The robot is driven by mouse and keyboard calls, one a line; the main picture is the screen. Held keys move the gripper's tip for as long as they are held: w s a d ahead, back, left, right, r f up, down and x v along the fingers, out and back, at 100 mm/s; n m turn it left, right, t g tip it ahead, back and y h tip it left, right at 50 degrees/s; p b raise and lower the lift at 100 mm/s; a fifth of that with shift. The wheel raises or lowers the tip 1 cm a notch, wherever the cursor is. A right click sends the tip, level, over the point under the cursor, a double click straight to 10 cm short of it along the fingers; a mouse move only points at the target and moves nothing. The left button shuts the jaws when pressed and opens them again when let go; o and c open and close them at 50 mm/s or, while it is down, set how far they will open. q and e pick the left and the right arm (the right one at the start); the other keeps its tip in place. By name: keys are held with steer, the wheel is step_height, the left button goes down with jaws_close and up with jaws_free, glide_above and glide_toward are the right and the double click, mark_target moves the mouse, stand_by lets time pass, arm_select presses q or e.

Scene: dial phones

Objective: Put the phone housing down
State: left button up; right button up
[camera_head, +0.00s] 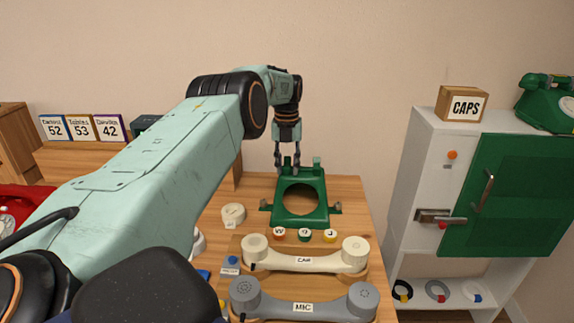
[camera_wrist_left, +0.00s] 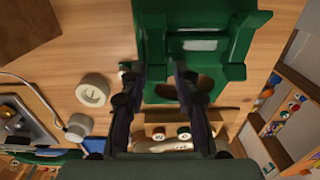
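The green phone housing (camera_head: 300,211), with a round opening in its front, is at the back of the wooden table in the head view. It also shows large in the wrist view (camera_wrist_left: 240,45). My left gripper (camera_head: 287,170) reaches down to the housing's back edge, its two fingers on either side of the left upright prong. In the wrist view my left gripper (camera_wrist_left: 161,68) has its fingertips apart with green housing between them. I cannot tell whether they press on it. I cannot tell whether the housing touches the table. My right gripper is not in view.
In front of the housing are small lettered caps (camera_head: 304,235), a cream handset (camera_head: 304,261) and a grey handset (camera_head: 304,303). A round cream part (camera_head: 233,213) lies to its left. A white cabinet (camera_head: 440,160) with a green door stands to the right.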

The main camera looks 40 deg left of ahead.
arm_select(q)
steer(key=shift+o, duration=0.9)
steer(key=shift+d, duration=0.1)
steer(key=shift+a, duration=0.25)
step_height(320, 180, up, 12)
steer(key=p, duration=0.3)
steer(key=shift+d, duration=0.1)
